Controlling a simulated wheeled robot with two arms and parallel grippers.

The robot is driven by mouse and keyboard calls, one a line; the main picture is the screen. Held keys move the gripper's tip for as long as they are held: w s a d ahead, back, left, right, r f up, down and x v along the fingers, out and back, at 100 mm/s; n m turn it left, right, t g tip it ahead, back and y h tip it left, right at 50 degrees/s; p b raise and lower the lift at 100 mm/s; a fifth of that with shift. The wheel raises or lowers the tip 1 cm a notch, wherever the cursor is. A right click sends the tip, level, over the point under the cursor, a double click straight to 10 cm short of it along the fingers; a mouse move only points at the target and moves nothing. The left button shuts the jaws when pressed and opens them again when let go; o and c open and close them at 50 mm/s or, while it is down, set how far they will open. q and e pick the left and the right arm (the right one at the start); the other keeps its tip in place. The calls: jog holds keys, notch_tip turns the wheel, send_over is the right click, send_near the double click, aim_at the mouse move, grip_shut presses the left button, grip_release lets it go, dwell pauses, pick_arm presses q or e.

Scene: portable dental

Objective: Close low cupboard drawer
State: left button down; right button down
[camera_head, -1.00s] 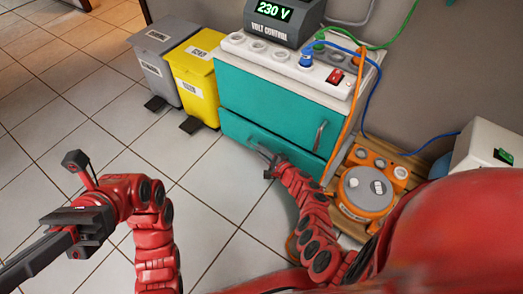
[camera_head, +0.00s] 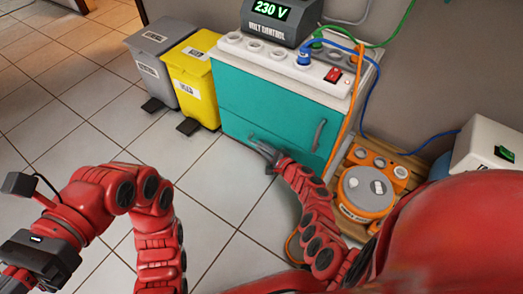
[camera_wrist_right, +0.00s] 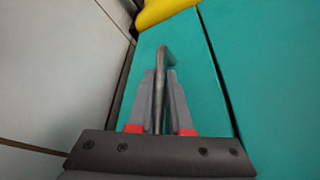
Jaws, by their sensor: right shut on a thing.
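The low cupboard (camera_head: 272,97) is teal with a white top and stands against the wall. Its lower drawer front (camera_head: 235,126) shows below the upper front; in the right wrist view the drawer front (camera_wrist_right: 190,75) fills the middle, with a dark seam beside the neighbouring panel. My right gripper (camera_head: 262,148) is at the drawer front, its fingers (camera_wrist_right: 160,95) shut on the grey metal drawer handle (camera_wrist_right: 163,58). Whether the drawer stands slightly out cannot be told. My left arm is at the lower left; its gripper's fingertips are out of the frame.
A yellow bin (camera_head: 193,75) and a grey bin (camera_head: 155,60) with dark pedals stand left of the cupboard. An orange device (camera_head: 366,190) sits on a wooden pallet at the right. A volt control box (camera_head: 281,20) is on top. The tiled floor ahead is clear.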

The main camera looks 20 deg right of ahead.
jog(key=shift+w+d+r, duration=0.1)
jog(key=shift+d, duration=0.15)
jog(key=c, duration=0.8)
grip_release()
jog(key=shift+c, duration=0.2)
